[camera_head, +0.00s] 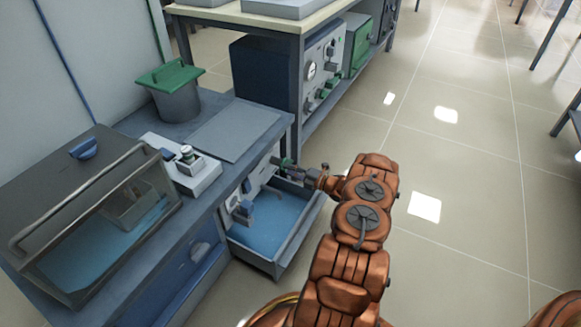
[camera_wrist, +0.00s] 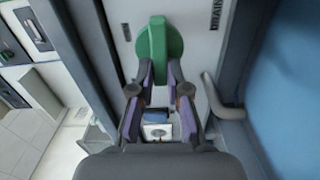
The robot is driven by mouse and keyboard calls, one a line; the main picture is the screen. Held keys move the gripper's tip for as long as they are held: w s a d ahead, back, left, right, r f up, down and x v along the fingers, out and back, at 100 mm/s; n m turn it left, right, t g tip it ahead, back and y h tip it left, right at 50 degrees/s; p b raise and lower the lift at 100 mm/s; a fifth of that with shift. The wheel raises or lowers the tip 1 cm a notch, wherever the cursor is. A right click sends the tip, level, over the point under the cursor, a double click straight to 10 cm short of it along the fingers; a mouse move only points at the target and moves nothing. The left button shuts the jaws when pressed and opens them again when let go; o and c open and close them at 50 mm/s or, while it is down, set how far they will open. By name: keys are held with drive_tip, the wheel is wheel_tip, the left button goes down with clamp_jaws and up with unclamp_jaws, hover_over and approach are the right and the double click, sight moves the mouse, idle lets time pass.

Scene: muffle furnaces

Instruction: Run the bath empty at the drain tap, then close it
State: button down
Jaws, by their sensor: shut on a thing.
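The drain tap's green handle (camera_wrist: 153,50) is in the wrist view, on a pale panel marked DRAIN. It points up and down in that picture. My gripper (camera_wrist: 159,72) is shut on its lower end, one finger at each side. A grey bent spout (camera_wrist: 222,102) stands to the right. In the head view the green handle (camera_head: 286,162) is small and partly covered by my gripper (camera_head: 292,169). The bath (camera_head: 82,215), with a dark lid and clear front, is at the left with blue inside. Its water level is hard to tell.
An open grey tray (camera_head: 303,226) with a blue inside lies below the tap. A green-lidded pot (camera_head: 178,105) and a white device (camera_head: 192,178) stand on the bench (camera_head: 110,300). Another bench with instruments (camera_head: 325,60) is behind.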

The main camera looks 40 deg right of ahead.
drive_tip(key=shift+f+n, duration=0.1)
drive_tip(key=shift+n, duration=0.2)
drive_tip(key=c, duration=1.1)
unclamp_jaws()
drive_tip(key=shift+c, duration=0.2)
drive_tip(key=v, duration=1.2)
